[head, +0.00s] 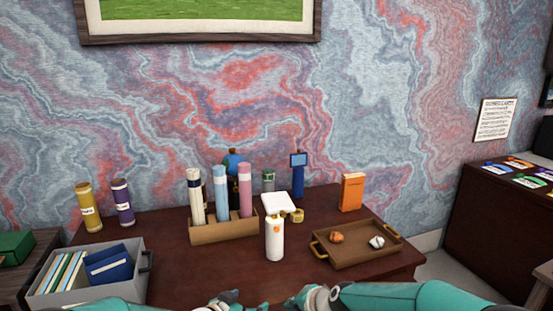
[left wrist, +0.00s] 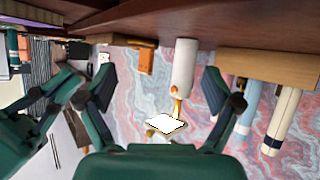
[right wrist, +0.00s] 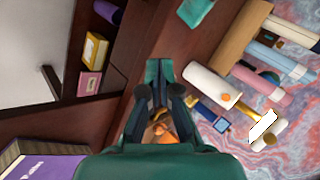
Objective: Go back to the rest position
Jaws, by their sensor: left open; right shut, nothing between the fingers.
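My left gripper (head: 232,300) shows only in part at the bottom edge of the head view. In the left wrist view its two fingers (left wrist: 160,80) are spread wide with nothing between them. A white bottle (head: 274,240) stands upright on the desk beyond it, apart from the fingers. My right gripper (head: 312,299) is at the bottom edge of the head view, just right of the left one. In the right wrist view its fingers (right wrist: 158,78) are together and empty. The bottle also shows there (right wrist: 210,84), beside the fingers and apart from them. Most of both grippers is cut off in the head view.
The dark desk (head: 180,270) holds a grey bin (head: 135,290) at left. A wooden holder (head: 222,228) with several tubes stands behind the bottle. A brown tray (head: 358,260) with two small items lies at right, near an orange box (head: 353,192). The desk's front middle is clear.

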